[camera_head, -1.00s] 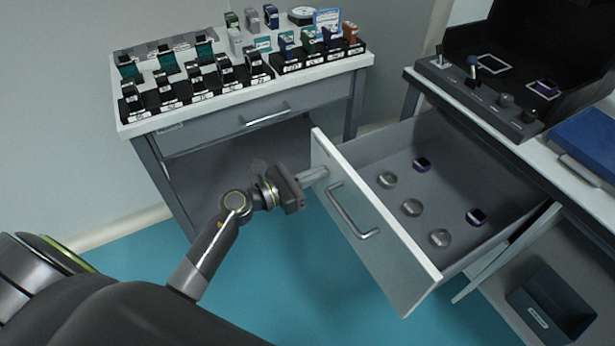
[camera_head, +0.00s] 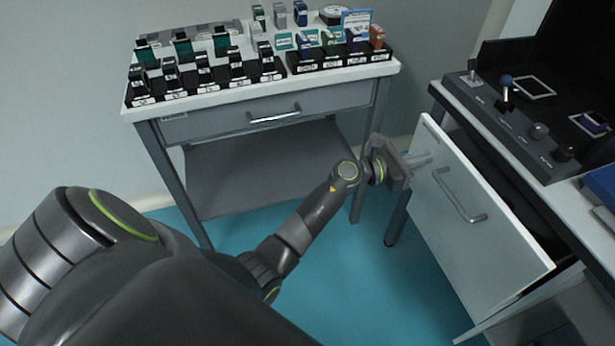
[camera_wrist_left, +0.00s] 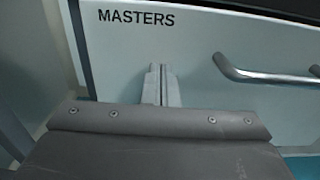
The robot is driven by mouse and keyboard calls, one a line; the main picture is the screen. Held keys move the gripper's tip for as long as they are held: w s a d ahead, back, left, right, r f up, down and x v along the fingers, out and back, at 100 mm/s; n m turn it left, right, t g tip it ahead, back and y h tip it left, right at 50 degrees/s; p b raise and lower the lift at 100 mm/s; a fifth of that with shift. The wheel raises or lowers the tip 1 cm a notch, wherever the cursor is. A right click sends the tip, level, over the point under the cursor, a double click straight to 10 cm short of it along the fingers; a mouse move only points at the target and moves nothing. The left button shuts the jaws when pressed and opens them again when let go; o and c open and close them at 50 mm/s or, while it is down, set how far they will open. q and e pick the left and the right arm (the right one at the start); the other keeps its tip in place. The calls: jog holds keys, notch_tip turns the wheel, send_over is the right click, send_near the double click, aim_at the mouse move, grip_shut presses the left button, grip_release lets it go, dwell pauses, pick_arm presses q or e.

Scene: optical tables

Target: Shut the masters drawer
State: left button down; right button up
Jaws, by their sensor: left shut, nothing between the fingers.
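The masters drawer (camera_head: 480,220) is in the right-hand table, its pale front standing a little out from the table with a dark gap behind its top edge. Its bar handle (camera_head: 460,197) is on the front. In the left wrist view the front (camera_wrist_left: 200,40) carries the word MASTERS, with the handle (camera_wrist_left: 265,75) to the right. My left gripper (camera_head: 428,158) is shut and empty, its fingertips at the drawer front left of the handle, seemingly touching it. Its fingers also show in the left wrist view (camera_wrist_left: 160,85). My right gripper is not in view.
The left table (camera_head: 250,100) holds several labelled black stands and coloured pieces; its own drawer (camera_head: 275,115) is shut. A dark device with knobs (camera_head: 520,125) stands on the right table (camera_head: 590,215). Teal floor (camera_head: 350,280) is clear between the tables.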

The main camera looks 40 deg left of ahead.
pick_arm(q)
jog(key=b+x, duration=0.3)
jog(key=x, duration=0.6)
jog(key=shift+r, duration=0.25)
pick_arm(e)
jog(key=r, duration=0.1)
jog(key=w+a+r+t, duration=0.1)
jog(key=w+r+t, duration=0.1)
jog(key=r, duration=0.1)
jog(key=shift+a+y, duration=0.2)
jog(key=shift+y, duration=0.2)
